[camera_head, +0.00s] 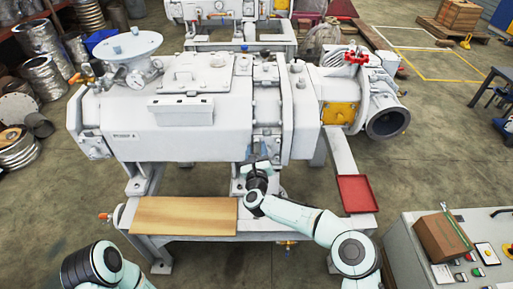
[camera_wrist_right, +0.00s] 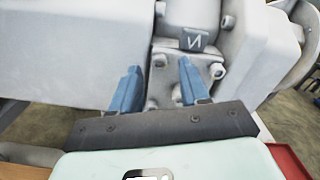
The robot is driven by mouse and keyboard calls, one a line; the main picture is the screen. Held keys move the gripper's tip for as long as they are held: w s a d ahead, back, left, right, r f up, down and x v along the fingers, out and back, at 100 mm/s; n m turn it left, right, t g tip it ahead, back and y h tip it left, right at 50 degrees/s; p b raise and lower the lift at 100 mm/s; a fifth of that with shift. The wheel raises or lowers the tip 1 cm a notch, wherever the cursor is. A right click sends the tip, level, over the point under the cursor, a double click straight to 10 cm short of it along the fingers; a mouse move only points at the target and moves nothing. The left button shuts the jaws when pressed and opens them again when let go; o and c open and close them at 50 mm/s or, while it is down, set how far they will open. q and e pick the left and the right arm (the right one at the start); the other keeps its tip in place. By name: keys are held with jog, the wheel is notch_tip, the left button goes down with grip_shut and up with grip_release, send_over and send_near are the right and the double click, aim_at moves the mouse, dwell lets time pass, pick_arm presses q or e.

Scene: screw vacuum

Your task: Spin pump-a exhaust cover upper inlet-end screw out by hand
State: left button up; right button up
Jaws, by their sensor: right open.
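The pump (camera_head: 215,130) is a large white machine on a white frame. In the right wrist view, a grey plate (camera_wrist_right: 172,78) with several bolt heads sits on its front, under a dark tag with a white mark (camera_wrist_right: 194,40). I cannot tell for sure which screw is the exhaust cover's upper inlet-end one. My right gripper (camera_head: 259,163) is at the pump's lower front. In the right wrist view its blue fingers (camera_wrist_right: 158,64) are spread, with a screw head (camera_wrist_right: 159,60) showing between the tips; contact cannot be told. My left gripper is out of view; only my left arm shows.
A wooden board (camera_head: 184,216) lies on the frame's front left. A red tray (camera_head: 357,194) sits at the right. A control cabinet (camera_head: 440,230) with a brown box (camera_head: 441,237) stands at the lower right. The pump body closely flanks the right gripper.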

aim_at(256, 141)
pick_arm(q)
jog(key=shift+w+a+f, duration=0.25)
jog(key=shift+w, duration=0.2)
pick_arm(e)
jog(key=shift+w, duration=1.05)
grip_shut()
pick_arm(q)
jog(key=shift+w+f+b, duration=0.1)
jog(key=shift+b, duration=0.2)
pick_arm(e)
jog(key=shift+n, duration=0.3)
